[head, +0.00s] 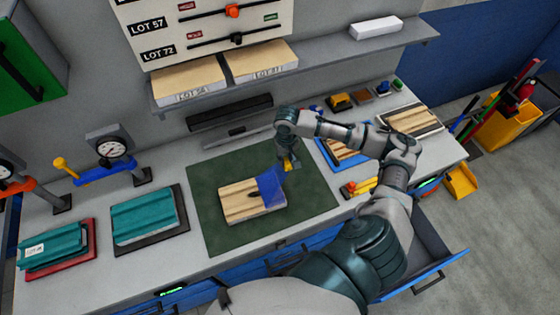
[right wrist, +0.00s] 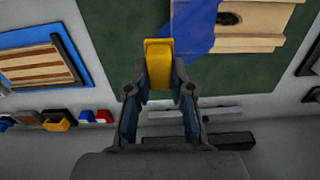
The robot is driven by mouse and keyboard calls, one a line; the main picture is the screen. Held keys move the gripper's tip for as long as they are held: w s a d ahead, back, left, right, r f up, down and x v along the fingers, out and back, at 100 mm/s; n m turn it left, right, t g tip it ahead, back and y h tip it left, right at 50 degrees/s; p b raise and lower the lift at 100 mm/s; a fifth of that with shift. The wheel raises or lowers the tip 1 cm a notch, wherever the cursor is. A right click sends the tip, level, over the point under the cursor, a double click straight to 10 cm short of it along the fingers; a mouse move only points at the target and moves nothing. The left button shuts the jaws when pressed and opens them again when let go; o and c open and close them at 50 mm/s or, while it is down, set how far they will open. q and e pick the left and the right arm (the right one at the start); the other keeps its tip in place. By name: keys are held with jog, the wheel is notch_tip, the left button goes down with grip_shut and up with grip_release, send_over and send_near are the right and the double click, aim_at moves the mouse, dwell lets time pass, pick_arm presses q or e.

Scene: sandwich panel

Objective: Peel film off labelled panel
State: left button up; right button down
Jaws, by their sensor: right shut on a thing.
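A pale wooden panel (head: 238,201) with brown streaks and a dark knot lies on the green mat (head: 218,168). A blue film (head: 270,186) stands up from the panel's right part, and much of the panel's top is bare. My right gripper (head: 289,166) is above the panel's right end, shut on a yellow tab (right wrist: 158,62) at the film's edge. In the right wrist view the film (right wrist: 195,25) runs beside the tab over the panel (right wrist: 260,22). I can read no label on this panel. My left gripper is not in view.
Teal panels lie on a dark pad (head: 180,228) and a red tray (head: 90,260) at left, near gauge stands (head: 111,150). A shelf (head: 330,62) with LOT-labelled boards is behind. Another striped panel on a blue tray (head: 322,142) lies right. An open drawer (head: 440,252) juts out front right.

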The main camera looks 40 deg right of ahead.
jog(key=s+d+r, duration=0.2)
jog(key=d, duration=0.5)
jog(key=shift+s, duration=0.2)
jog(key=shift+d+r, duration=0.1)
dwell(0.4)
jog(key=s+d+r, duration=0.3)
jog(key=d+r, duration=0.2)
jog(key=d, duration=0.4)
dwell(0.7)
jog(key=shift+a, duration=0.1)
dwell(0.8)
